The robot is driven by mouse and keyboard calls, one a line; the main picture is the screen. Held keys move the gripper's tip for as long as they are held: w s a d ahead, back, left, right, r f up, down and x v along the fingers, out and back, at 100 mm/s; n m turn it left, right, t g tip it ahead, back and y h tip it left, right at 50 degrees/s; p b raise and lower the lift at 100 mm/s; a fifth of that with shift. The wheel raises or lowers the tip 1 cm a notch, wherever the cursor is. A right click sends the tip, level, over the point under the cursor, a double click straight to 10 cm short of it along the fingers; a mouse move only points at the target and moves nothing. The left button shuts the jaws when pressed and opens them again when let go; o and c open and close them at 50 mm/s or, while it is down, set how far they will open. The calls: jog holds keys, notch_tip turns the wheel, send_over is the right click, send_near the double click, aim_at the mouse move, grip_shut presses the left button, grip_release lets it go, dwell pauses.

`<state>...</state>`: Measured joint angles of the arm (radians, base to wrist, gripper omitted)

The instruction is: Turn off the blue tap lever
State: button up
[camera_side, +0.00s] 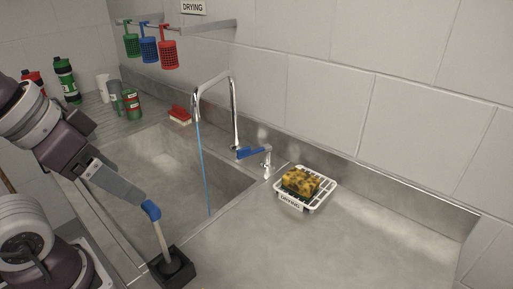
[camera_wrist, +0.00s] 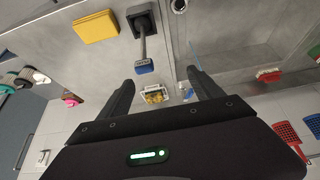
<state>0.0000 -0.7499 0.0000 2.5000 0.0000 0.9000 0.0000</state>
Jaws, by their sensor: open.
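The blue tap lever (camera_side: 254,152) sits on a chrome tap base at the sink's back right corner, in the side view. Beside it a chrome curved spout (camera_side: 235,105) lets a thin blue stream of water (camera_side: 203,165) fall into the sink (camera_side: 160,160). My gripper (camera_side: 138,196) is at the left front, over the sink's front edge, well away from the lever. In the wrist view my gripper (camera_wrist: 160,79) has its two dark fingers apart with nothing between them.
A white drying rack (camera_side: 316,205) with a yellow sponge (camera_side: 300,182) is right of the tap. Bottles and cups stand at the back left.

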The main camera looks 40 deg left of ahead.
dwell(0.4)
jog(key=shift+w+r, duration=0.1)
jog(key=shift+w, duration=0.05)
jog(key=c, duration=0.3)
jog(key=w+a+r+n+g, duration=0.1)
jog(key=w+r+n, duration=0.15)
jog(key=w, duration=0.35)
jog(key=w+a+r+n+g, duration=0.1)
jog(key=w+n, duration=0.2)
jog(key=w, duration=0.3)
jog(key=n+g+y, duration=0.2)
jog(key=n+y, duration=0.2)
jog(key=n, duration=0.5)
send_over(244, 148)
jog(key=s+d, duration=0.1)
jog(key=d, duration=0.2)
notch_tip(244, 148, down, 14)
jog(key=r, duration=0.1)
jog(key=x, duration=0.7)
jog(key=shift+s+d+f, duration=0.1)
jog(key=shift+s+d, duration=0.05)
jog(key=shift+s, duration=0.05)
jog(key=shift+f, duration=0.4)
